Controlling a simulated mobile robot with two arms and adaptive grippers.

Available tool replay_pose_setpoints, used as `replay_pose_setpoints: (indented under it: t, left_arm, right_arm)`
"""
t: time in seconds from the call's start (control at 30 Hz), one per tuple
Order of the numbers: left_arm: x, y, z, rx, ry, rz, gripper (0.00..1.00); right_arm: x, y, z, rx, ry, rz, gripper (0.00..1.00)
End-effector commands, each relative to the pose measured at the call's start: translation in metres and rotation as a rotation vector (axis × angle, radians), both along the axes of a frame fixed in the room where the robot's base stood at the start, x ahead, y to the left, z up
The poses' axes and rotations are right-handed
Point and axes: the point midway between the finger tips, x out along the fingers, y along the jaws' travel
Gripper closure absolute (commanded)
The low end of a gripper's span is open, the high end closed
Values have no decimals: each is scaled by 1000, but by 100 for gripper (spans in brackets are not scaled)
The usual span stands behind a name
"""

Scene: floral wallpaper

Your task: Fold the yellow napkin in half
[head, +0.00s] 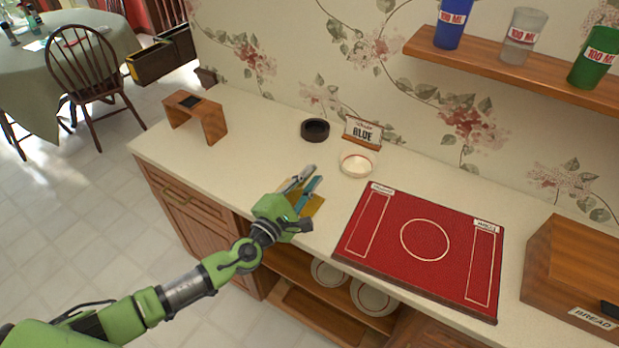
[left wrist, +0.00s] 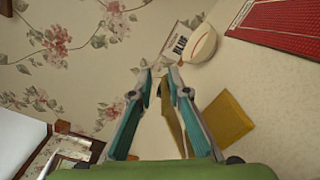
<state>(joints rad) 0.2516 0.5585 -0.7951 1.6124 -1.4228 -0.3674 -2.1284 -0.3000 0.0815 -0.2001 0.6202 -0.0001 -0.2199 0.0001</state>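The yellow napkin (head: 317,206) lies on the counter, partly hidden under my left gripper in the head view. In the left wrist view, a flat part of the napkin (left wrist: 228,118) shows right of the fingers, and a narrow tan-yellow strip shows between the fingers. It looks like a raised part of the napkin. My left gripper (head: 311,175) is over the napkin with its teal fingers apart. My right gripper is not in view.
A red placemat (head: 385,231) lies right of the napkin. A white bowl (head: 357,163), a "BLUE" sign (head: 363,130) and a dark round dish (head: 315,130) stand behind. A wooden stand (head: 196,118) is at left, a bread box (head: 575,270) at right. Counter left of the napkin is clear.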

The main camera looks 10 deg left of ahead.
Motion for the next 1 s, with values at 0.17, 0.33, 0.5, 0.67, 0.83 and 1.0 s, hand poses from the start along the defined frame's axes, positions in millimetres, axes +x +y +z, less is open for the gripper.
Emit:
replay_pose_setpoints:
  t: [0.17,0.33,0.5,0.67,0.83,1.0]
  left_arm:
    - [0,0,0,0,0,0,73]
    - [0,0,0,0,0,0,73]
    - [-12,5,-1,1,1,0,73]
    - [-43,16,-2,3,3,-1,73]
    - [-77,29,-2,2,3,-1,73]
    - [-101,38,-1,3,1,0,73]
  right_arm:
    - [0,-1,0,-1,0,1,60]
    - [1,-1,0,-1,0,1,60]
    - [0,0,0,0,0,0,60]
    - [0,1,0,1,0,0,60]
    - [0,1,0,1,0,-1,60]
    - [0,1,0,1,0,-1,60]
